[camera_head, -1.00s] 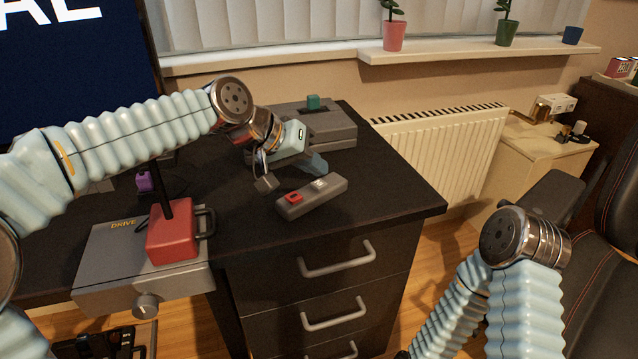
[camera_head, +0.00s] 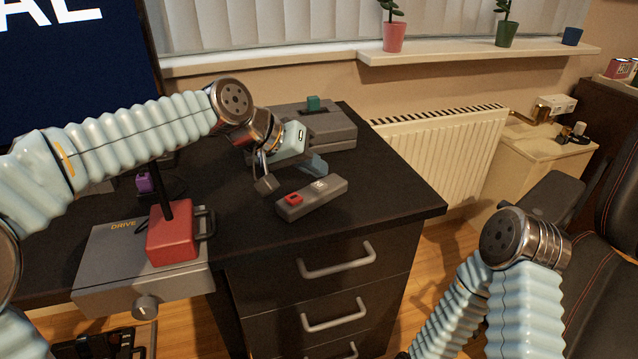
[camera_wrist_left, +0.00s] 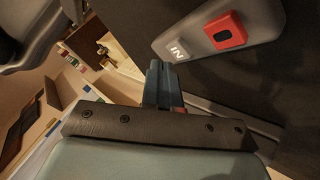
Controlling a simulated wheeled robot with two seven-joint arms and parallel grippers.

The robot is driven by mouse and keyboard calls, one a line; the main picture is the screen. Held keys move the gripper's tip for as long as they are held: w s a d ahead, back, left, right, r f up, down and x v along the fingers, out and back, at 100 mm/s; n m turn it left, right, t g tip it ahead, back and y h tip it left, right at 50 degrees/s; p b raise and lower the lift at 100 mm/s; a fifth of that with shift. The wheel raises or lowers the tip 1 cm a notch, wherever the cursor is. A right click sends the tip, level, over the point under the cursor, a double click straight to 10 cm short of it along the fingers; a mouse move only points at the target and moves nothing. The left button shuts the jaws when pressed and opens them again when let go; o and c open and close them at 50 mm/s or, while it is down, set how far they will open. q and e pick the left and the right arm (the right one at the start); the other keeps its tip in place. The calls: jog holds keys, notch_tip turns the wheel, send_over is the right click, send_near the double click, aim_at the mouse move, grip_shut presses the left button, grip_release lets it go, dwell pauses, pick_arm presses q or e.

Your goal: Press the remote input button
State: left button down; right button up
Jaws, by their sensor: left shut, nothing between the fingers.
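The remote (camera_head: 312,198), a grey slab, lies on the dark desk top. It has a red button (camera_head: 293,199) at its near left end and a pale input button (camera_head: 319,186) towards its far right end. In the left wrist view the input button (camera_wrist_left: 178,51) is marked "IN", beside the red button (camera_wrist_left: 226,30). My left gripper (camera_head: 316,165) is shut and empty, just behind the remote's far end. In the left wrist view its fingers (camera_wrist_left: 160,75) reach close to the "IN" button; I cannot tell whether they touch it. My right gripper is out of view.
A grey box with a green knob (camera_head: 313,103) stands behind my left gripper. A grey drive unit (camera_head: 95,262) with a red block (camera_head: 171,236) sits at the desk's left front. The desk top (camera_head: 385,195) is clear right of the remote.

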aim_at(314, 185)
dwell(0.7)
pick_arm(q)
jog(key=shift+f+b, duration=0.3)
jog(key=shift+f, duration=0.1)
jog(key=shift+f+b, duration=0.4)
jog(key=shift+f, duration=0.05)
dwell(0.4)
jog(key=shift+r, duration=0.1)
jog(key=shift+r+p, duration=0.75)
notch_tip(314, 185, up, 5)
jog(key=p, duration=0.4)
jog(key=shift+r, duration=0.1)
dwell(0.4)
